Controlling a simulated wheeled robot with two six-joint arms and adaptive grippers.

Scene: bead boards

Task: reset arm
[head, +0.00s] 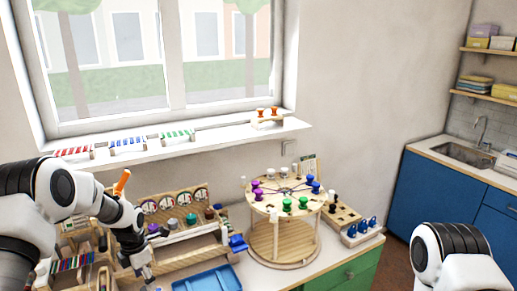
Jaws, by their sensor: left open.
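My left arm comes in from the left, and my left gripper (146,274) points down over the front of the wooden bead rack (190,250) on the table. The gripper is open, and I see nothing held in it. Its fingertips are small and close to the bottom edge of the view. Of my right arm, only a white and black link shows at the lower right; its gripper is out of view.
A round wooden stand (283,251) with coloured knobs is right of the rack. A blue tray (208,280) lies in front. A pegged block (343,216) is farther right. The windowsill (220,137) holds small bead boards. Blue cabinets (440,196) stand right.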

